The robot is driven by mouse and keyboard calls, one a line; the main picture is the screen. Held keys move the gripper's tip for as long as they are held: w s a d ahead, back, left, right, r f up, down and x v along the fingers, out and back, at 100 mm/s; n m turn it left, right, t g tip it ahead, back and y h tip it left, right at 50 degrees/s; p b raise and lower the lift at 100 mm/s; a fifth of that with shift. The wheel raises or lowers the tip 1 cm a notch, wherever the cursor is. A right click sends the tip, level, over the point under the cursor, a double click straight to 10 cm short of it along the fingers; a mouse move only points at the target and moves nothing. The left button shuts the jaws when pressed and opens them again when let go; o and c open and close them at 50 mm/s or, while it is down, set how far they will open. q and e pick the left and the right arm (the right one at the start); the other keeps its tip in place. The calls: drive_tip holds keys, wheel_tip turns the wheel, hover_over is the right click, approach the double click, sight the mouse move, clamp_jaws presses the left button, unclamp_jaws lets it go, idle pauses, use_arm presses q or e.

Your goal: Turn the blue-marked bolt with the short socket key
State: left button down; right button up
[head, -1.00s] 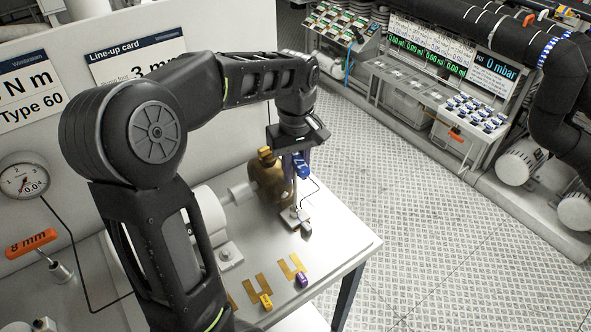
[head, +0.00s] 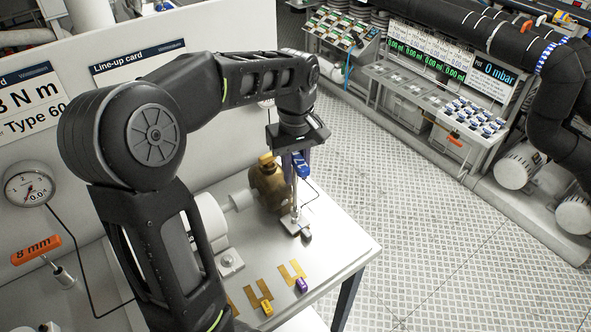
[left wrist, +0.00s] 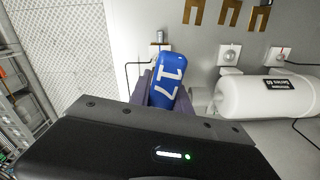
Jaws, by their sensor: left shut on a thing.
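My left gripper (head: 292,166) points down over the right part of the bench and is shut on a blue-handled key (head: 301,164). In the left wrist view the blue handle (left wrist: 168,83) shows the number 17 between the fingers. The key's thin shaft (head: 294,202) runs down toward a small metal block (head: 297,222) in front of the brass body (head: 268,185). I cannot make out the blue-marked bolt or whether the key's tip sits on it. My right gripper is not in view.
Yellow (head: 266,307) and purple (head: 302,285) small blocks lie by brass strips near the bench's front edge. Open floor (head: 430,240) lies to the right.

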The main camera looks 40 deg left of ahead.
sight(296, 154)
use_arm(q)
drive_tip(key=shift+r+p, duration=1.2)
drive_tip(key=shift+r, duration=0.35)
